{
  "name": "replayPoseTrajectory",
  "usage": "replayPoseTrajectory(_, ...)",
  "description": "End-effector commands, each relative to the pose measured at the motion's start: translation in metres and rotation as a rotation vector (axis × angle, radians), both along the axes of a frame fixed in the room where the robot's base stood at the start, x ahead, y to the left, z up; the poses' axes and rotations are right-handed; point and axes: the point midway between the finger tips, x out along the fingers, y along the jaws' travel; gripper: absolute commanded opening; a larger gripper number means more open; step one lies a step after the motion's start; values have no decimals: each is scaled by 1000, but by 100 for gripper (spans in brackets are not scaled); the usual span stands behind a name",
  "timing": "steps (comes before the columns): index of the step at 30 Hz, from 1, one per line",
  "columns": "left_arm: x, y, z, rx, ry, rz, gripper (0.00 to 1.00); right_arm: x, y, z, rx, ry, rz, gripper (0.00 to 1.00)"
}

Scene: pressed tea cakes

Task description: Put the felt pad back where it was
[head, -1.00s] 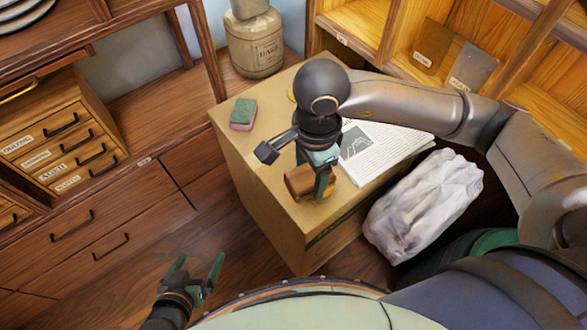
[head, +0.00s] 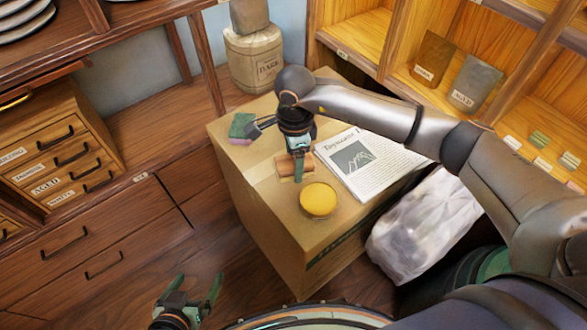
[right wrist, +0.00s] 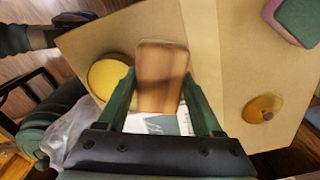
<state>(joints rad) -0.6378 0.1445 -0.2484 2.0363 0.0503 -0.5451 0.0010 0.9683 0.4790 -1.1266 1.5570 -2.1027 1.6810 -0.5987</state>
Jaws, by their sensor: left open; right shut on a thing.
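My right gripper (head: 297,172) is shut on a brown wooden-looking block (head: 285,168) over the cardboard box top (head: 260,180); I cannot tell if the block touches the box. The block also shows between the fingers in the right wrist view (right wrist: 162,75). A round mustard-yellow disc (head: 320,199), perhaps the felt pad, lies flat on the box, in front of the block and apart from it. It also shows in the right wrist view (right wrist: 108,78). My left gripper (head: 199,283) is open and empty, low in front of the drawers.
A green and pink sponge (head: 241,127) sits at the box's far left corner. A newspaper (head: 368,162) lies right of the disc. A small orange disc with a dark knob (right wrist: 262,107) shows in the right wrist view. A crumpled white bag (head: 420,228) stands right of the box.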

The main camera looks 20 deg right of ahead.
Motion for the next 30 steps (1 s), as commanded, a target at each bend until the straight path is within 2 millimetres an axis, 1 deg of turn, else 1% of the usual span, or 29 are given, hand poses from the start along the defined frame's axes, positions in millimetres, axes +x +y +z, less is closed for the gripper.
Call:
replayPoseTrajectory(1,0,1,-1,1,0,0,100,4,0,-5,0,1,-1,23)
replayPoseTrajectory(8,-1,1,-3,3,1,1,100,12,-1,-16,1,1,0,23)
replayPoseTrajectory(12,-2,2,-5,3,3,2,100,12,-1,-37,1,4,0,23)
replayPoseTrajectory(15,-2,2,-5,3,3,2,100,12,-1,-46,1,1,0,23)
replayPoseTrajectory(22,-2,2,-5,4,3,3,100,13,-1,-46,1,0,0,23)
replayPoseTrajectory(26,-2,3,-9,3,2,3,100,13,-2,-51,0,-1,0,23)
replayPoseTrajectory(27,-2,3,-8,4,3,3,100,13,-2,-49,1,-1,0,72)
replayPoseTrajectory(30,-3,3,-7,4,4,3,100,13,-2,-49,0,0,0,83)
